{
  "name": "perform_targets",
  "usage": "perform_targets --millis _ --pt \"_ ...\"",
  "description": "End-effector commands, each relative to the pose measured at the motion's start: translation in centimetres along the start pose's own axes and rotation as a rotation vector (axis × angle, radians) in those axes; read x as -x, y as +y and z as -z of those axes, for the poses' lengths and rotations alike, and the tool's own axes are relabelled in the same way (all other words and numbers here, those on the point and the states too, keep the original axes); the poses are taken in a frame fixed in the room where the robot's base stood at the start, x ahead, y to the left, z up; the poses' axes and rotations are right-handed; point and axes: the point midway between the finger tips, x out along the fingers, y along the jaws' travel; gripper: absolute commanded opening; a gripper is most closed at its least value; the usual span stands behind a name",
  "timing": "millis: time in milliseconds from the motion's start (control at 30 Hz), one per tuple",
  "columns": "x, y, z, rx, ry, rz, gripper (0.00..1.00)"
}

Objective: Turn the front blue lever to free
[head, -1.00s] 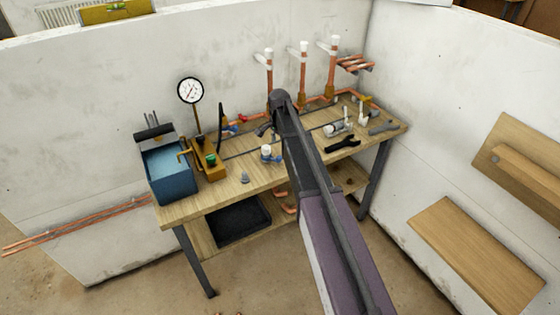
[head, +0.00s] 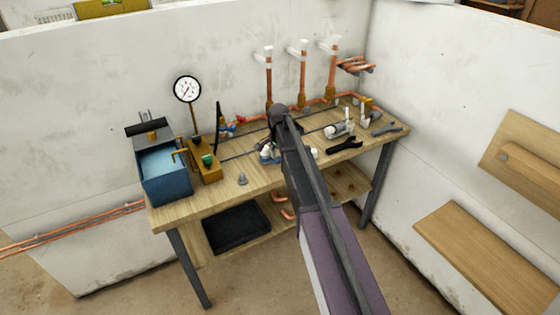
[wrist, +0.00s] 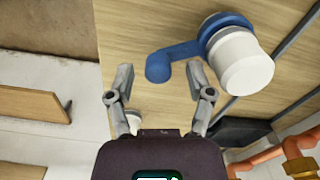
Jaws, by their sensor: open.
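The front blue lever (wrist: 180,54) shows in the wrist view as a flat blue arm with a round end, reaching left from a blue body under a white cap (wrist: 243,64). My gripper (wrist: 160,82) is open, its two fingers either side of the lever's round end in the picture; no contact can be made out. In the head view the front blue lever's valve (head: 265,155) is on the bench, partly hidden by my gripper. A second blue valve (head: 229,130) sits further back.
The wooden bench (head: 225,195) carries a blue tank (head: 165,175) with a gauge (head: 187,89) at the left. Copper pipes (head: 268,80) rise at the back. A black wrench (head: 345,145) lies right of my arm. A small grey fitting (head: 242,179) stands near the front edge.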

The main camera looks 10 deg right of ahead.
Motion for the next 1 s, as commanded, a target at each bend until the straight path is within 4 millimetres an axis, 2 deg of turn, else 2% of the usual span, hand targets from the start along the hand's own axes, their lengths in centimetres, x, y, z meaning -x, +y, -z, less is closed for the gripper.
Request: perform_targets --millis 433,667,767,800,1000 --pt "-0.28 -0.04 -0.07 0.001 0.000 0.000 0.68" --pt "-0.28 -0.07 -0.10 0.001 0.000 0.000 0.00" --pt "-0.28 -0.11 -0.11 0.002 0.000 0.001 0.00" --pt "-0.28 0.31 0.57 0.001 0.000 0.001 0.00" --pt "-0.28 0.18 0.38 -0.010 0.002 0.001 0.00"
